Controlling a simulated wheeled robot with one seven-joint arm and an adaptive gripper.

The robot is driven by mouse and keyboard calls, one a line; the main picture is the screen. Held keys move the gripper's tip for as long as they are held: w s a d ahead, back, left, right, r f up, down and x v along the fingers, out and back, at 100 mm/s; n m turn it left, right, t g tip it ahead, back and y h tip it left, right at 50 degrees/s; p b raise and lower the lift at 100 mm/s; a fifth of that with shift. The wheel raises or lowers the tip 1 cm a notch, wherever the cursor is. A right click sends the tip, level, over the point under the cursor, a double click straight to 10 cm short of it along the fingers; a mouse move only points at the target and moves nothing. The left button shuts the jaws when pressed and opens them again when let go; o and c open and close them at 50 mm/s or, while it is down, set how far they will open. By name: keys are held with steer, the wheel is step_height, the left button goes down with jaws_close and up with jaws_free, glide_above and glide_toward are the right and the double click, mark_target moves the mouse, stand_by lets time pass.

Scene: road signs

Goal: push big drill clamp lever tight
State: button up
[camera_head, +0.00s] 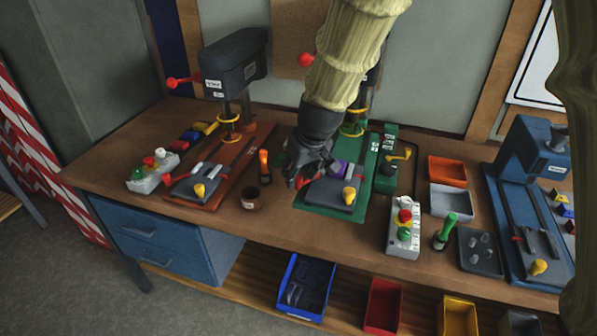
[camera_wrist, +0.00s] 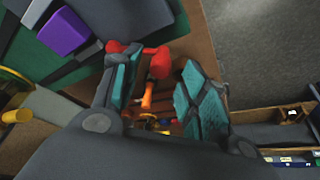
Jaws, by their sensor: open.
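A drill press on a green base (camera_head: 315,207) stands mid-bench, mostly hidden behind my arm. Its dark vise clamp (camera_head: 328,192) has a yellow knob (camera_head: 349,194) at the front and a purple block (camera_head: 340,168) in it. The purple block also shows in the wrist view (camera_wrist: 64,32). A red clamp lever (camera_wrist: 158,64) shows in the wrist view between my open fingers, near the left one. My gripper (camera_head: 299,178) is at the left side of this clamp. Contact with the lever cannot be told. Which drill is the big one is not readable.
Left is another drill press (camera_head: 233,65) on a brown base with its own clamp. An orange-handled tool (camera_head: 264,160) and a brown cup (camera_head: 250,198) stand close to my gripper. A button box (camera_head: 404,228) and a green-handled tool (camera_head: 446,230) stand to the right.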

steer(key=shift+x, duration=0.8)
jaws_close()
